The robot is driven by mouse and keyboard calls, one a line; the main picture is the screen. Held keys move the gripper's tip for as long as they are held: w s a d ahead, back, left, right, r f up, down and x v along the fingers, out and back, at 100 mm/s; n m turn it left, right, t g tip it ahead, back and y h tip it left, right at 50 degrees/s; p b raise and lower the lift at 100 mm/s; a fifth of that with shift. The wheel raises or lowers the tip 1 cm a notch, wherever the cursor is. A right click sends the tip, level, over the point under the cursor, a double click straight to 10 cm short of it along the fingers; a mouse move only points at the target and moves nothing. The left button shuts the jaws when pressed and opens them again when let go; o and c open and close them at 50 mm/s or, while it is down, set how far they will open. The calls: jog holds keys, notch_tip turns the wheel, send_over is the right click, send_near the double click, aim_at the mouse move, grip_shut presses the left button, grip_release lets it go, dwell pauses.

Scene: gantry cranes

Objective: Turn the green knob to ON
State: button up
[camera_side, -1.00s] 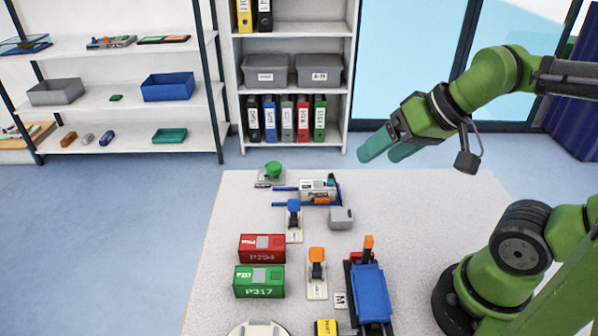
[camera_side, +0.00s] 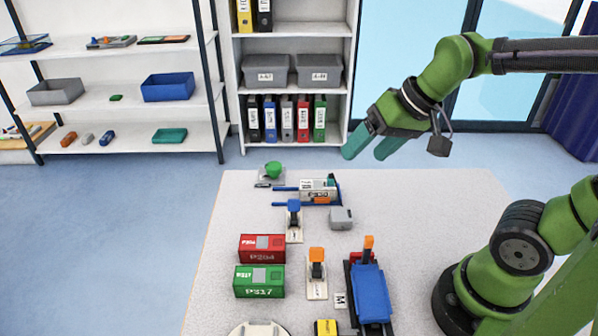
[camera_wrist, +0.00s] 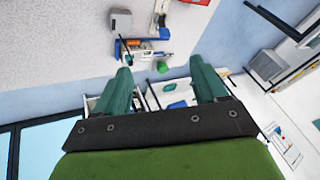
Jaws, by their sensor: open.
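The green knob (camera_side: 273,170) sits on a small grey base plate at the far left corner of the table in the side view. In the wrist view the green knob (camera_wrist: 163,67) shows beyond and between my fingers. Any ON mark is too small to read. My gripper (camera_side: 366,146) is open and empty, with teal fingers. It is raised above the far side of the table, to the right of the knob and well apart from it. Its two fingers also show in the wrist view (camera_wrist: 158,75).
A blue-topped lever (camera_side: 294,215), grey block (camera_side: 341,218), red box (camera_side: 261,248), green box (camera_side: 259,281), orange-topped lever (camera_side: 317,270) and blue tray (camera_side: 371,293) stand nearer.

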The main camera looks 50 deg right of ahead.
jog(key=w+d+m+g, duration=0.1)
jog(key=w+d+g, duration=0.2)
jog(key=w, duration=1.1)
jog(key=g+h, duration=0.2)
jog(key=g, duration=0.1)
send_over(274, 166)
jog(key=shift+f, duration=1.95)
jog(key=shift+m, duration=0.3)
notch_tip(274, 166, down, 16)
jog(key=shift+f, duration=0.15)
jog(key=c, duration=1.1)
jog(key=shift+o, duration=0.2)
